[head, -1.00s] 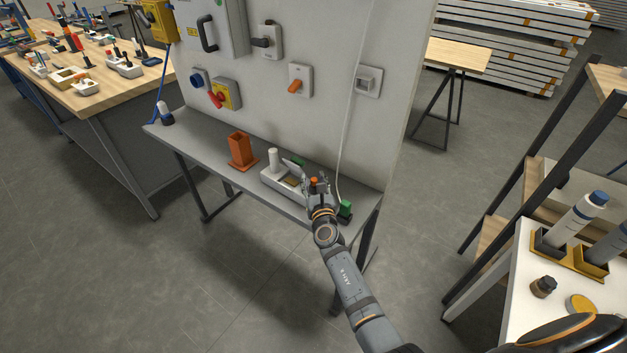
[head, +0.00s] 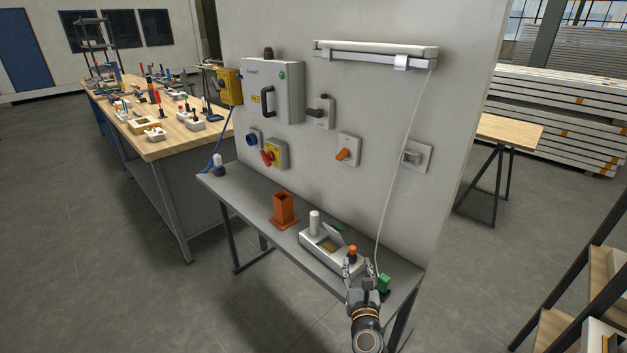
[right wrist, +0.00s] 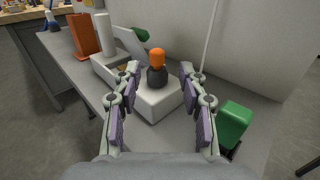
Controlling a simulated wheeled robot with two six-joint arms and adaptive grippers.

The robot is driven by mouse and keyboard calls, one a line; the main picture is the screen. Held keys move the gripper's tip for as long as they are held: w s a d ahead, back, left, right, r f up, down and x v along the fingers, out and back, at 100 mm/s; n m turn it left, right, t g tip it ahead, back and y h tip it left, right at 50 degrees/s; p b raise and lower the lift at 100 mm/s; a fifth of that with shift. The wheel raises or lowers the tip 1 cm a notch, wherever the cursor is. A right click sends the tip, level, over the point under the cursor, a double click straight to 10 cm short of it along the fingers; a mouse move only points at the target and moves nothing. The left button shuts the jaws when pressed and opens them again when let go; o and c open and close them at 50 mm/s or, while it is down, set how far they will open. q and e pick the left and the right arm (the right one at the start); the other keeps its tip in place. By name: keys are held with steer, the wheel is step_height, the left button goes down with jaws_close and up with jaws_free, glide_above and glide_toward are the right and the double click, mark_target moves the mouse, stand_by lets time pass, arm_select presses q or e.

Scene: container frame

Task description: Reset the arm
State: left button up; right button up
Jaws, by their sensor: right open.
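My right gripper (head: 356,270) is over the right end of the narrow grey shelf table (head: 262,222). In the right wrist view its two fingers (right wrist: 158,88) are spread apart with nothing between the pads. Just beyond the fingertips stands an orange-topped knob with a dark base (right wrist: 157,66), on the right end of a white device (right wrist: 154,103). In the head view the device (head: 318,247) also carries a white cylinder and a tilted lid, and the orange knob (head: 352,250) shows just above the fingers. I see no contact with the knob. My left gripper is not in view.
A green block (head: 383,283) sits close to the right of my gripper. An orange square holder (head: 284,211) stands left of the device. The upright panel behind carries switches, a grey cabinet (head: 272,90) and a lamp with a hanging cord (head: 385,190).

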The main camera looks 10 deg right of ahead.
steer(key=s+d+r+m+h, duration=0.1)
steer(key=d+m, duration=0.1)
steer(key=s+d+m+h, duration=0.1)
steer(key=d+m, duration=0.1)
steer(key=m, duration=0.1)
steer(key=s+d+r+m+h, duration=0.1)
steer(key=d+m+h, duration=0.1)
steer(key=shift+s+d+r+m, duration=0.1)
steer(key=shift+d+r+m, duration=0.2)
steer(key=shift+d, duration=0.05)
steer(key=s+d+f+m+g+h, duration=0.3)
steer(key=s+d+m+g, duration=0.65)
steer(key=m, duration=0.75)
steer(key=s+a+f+m+g+y, duration=0.25)
steer(key=s+a+m+y, duration=0.2)
steer(key=s, duration=0.35)
steer(key=s+a+f+m+g+y, duration=0.2)
steer(key=s+a+f+m+y, duration=0.15)
steer(key=s+a, duration=0.35)
steer(key=s+d+f+m+g, duration=0.1)
steer(key=s+f, duration=0.1)
steer(key=f, duration=1.1)
steer(key=s+d+f, duration=0.2)
steer(key=f, duration=1.1)
steer(key=s+d+f+g, duration=0.1)
steer(key=s+f, duration=1.5)
steer(key=s, duration=0.2)
steer(key=shift+g+y, duration=0.3)
steer(key=shift+y, duration=0.1)
